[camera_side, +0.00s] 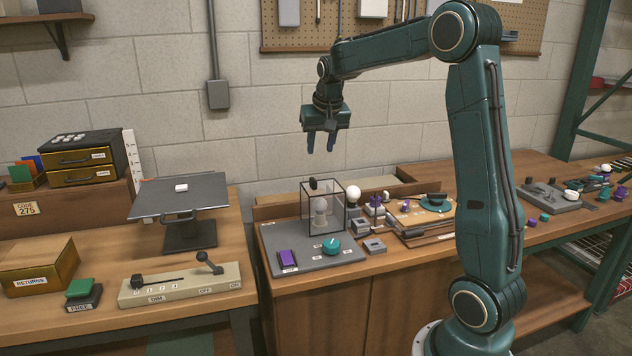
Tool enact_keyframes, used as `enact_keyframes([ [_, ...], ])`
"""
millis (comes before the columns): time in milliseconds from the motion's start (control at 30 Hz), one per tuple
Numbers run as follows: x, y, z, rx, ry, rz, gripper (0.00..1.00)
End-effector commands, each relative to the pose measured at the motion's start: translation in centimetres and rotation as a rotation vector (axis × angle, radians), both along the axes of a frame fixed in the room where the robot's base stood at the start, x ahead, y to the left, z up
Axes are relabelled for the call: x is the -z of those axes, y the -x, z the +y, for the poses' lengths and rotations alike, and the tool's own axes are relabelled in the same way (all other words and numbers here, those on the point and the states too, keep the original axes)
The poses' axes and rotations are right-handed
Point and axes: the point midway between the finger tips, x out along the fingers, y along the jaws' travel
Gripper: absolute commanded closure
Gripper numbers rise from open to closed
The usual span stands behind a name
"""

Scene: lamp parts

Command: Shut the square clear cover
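The square clear cover (335,212) is a see-through box with thin dark edges, standing on a grey panel (283,262) on the bench. A small black knob (313,184) shows near its top. A pale, rounded part (320,210) shows inside or behind the clear walls. At this size I cannot tell whether the cover is open or shut. My gripper (320,144) points down in the air above the cover, clear of it.
The grey panel also carries a purple switch (288,258) and a teal knob (331,246). A white bulb (354,193) stands close to the right of the cover. A tilted grey plate on a stand (180,198) is to the left. The air around my gripper is free.

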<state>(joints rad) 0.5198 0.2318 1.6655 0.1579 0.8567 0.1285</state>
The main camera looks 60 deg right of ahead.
Motion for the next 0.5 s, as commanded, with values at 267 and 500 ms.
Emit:
enact_keyframes([
  [267, -1.5, 0.5, 0.4, 0.000, 0.001, 0.001, 0.64],
  [500, -1.5, 0.5, 0.4, 0.000, 0.001, 0.001, 0.64],
])
